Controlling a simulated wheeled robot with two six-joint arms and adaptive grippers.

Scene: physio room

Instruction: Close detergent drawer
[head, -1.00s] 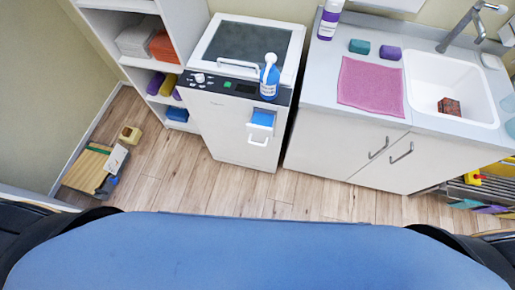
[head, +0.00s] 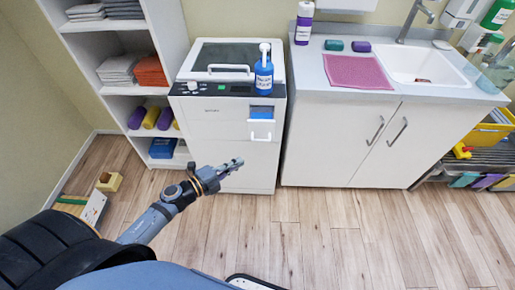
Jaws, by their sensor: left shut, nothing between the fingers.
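The white washing machine (head: 215,136) stands between the shelf unit and the sink cabinet. Its detergent drawer (head: 261,129) is at the upper right of the front and stands out, open, with blue showing inside (head: 261,112) and a white handle on its front. My left gripper (head: 236,163) is shut and empty. It appears in front of the machine, below and left of the drawer, apart from it in the picture. My right gripper is not in view.
The sink cabinet (head: 335,135) stands close on the right, the shelf unit (head: 118,70) on the left. The wooden floor (head: 310,235) in front is clear.

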